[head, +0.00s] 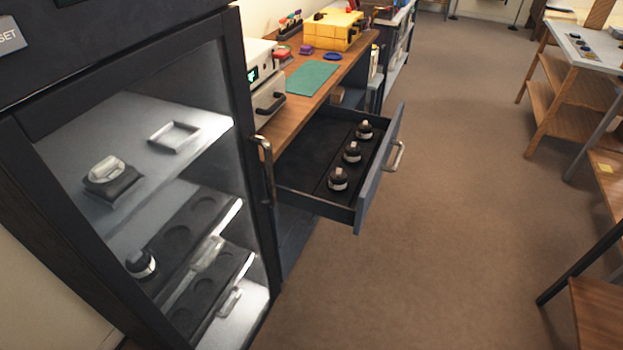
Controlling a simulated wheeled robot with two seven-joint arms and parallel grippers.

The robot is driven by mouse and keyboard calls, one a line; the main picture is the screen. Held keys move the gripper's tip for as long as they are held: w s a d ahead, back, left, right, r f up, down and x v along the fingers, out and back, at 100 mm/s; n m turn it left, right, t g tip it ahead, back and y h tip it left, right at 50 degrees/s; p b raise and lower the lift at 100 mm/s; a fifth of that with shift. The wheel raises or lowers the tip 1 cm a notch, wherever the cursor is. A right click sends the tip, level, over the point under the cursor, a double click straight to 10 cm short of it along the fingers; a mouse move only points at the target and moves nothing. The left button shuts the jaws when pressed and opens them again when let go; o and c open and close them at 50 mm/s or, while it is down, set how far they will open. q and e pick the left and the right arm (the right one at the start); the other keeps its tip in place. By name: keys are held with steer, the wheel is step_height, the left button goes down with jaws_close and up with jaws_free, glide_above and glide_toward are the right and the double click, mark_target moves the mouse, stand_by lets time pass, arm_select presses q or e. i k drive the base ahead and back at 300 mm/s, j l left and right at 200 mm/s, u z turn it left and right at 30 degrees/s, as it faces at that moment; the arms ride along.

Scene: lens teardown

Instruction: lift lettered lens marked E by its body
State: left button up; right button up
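Several small dark lenses with pale tops sit in the places I can see. Three stand in a row in an open drawer: a near lens (338,179), a middle lens (351,152) and a far lens (364,130). Another dark lens (141,264) sits in a black tray with round recesses inside the glass-fronted cabinet at left. The letters are too small to read, so I cannot tell which lens is E. Neither of my grippers is in view.
The open drawer (360,207) juts out under a wooden bench (335,82). The cabinet (262,200) with a metal handle fills the left. A green mat (312,77) and a yellow box (334,28) are on the bench. Brown floor (450,190) is clear at centre right.

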mark_target(336, 188)
steer(key=i+l+u, duration=0.15)
steer(key=l+u, duration=0.15)
steer(key=i+l+u, duration=0.1)
steer(key=l+u, duration=0.15)
steer(key=i+l+u, duration=0.1)
steer(key=l+u, duration=0.2)
steer(key=l, duration=0.1)
